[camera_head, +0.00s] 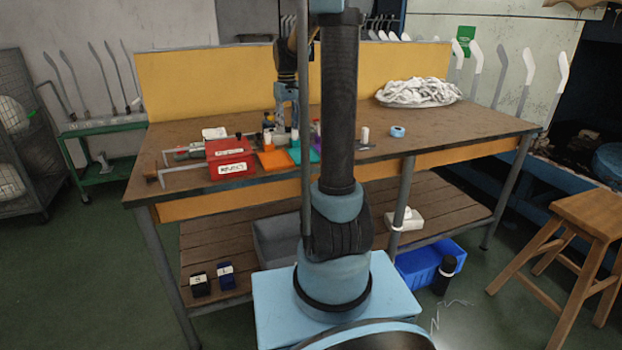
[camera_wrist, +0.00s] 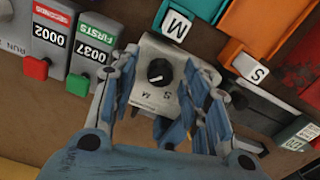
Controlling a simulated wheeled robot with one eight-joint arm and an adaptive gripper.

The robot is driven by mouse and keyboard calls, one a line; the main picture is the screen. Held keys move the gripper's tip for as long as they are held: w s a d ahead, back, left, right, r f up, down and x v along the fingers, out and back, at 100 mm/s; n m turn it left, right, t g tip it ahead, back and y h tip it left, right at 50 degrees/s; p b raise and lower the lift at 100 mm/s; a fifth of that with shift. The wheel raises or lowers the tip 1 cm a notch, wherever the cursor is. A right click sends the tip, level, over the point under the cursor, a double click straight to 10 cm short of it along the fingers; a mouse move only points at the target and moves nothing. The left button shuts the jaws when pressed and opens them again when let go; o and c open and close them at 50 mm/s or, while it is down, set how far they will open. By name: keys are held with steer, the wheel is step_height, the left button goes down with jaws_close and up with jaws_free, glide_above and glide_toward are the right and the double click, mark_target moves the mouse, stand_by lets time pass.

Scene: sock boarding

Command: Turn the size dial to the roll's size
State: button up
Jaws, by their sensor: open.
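A small grey dial box (camera_wrist: 150,95) with a round black knob (camera_wrist: 160,72) shows in the wrist view. The letters S and M are printed below the knob; a light pointer mark shows on it, but I cannot tell which letter it indicates. My gripper (camera_wrist: 165,66) is open, with its blue-grey fingers on either side of the box and knob; whether they touch the box is unclear. In the head view my gripper is over the table's middle, largely behind my arm, and the dial box cannot be made out. A small blue-and-white roll (camera_head: 397,131) lies on the table right of my arm.
Two counters, SECONDS (camera_wrist: 48,35) and FIRSTS (camera_wrist: 92,50), stand left of the dial box. A teal bin labelled M (camera_wrist: 195,12) and an orange bin labelled S (camera_wrist: 248,45) lie beyond it. A red box (camera_head: 230,158) and a white sock pile (camera_head: 418,92) are on the table (camera_head: 450,130).

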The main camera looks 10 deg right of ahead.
mark_target(289, 127)
steer(key=n, duration=0.3)
steer(key=shift+r+n, duration=0.2)
steer(key=shift+n, duration=0.2)
step_height(289, 127, up, 17)
steer(key=s+f+m, duration=0.2)
steer(key=s+f, duration=0.5)
steer(key=s, duration=0.3)
steer(key=s+d+f+m+t, duration=0.1)
steer(key=s+f+m, duration=0.1)
steer(key=s+f, duration=0.6)
steer(key=s+f+m+t, duration=0.1)
steer(key=s+f+m, duration=0.1)
steer(key=s+f, duration=0.6)
steer(key=shift+s+d+m, duration=0.15)
steer(key=shift+s+m, duration=0.25)
steer(key=shift+s, duration=2.5)
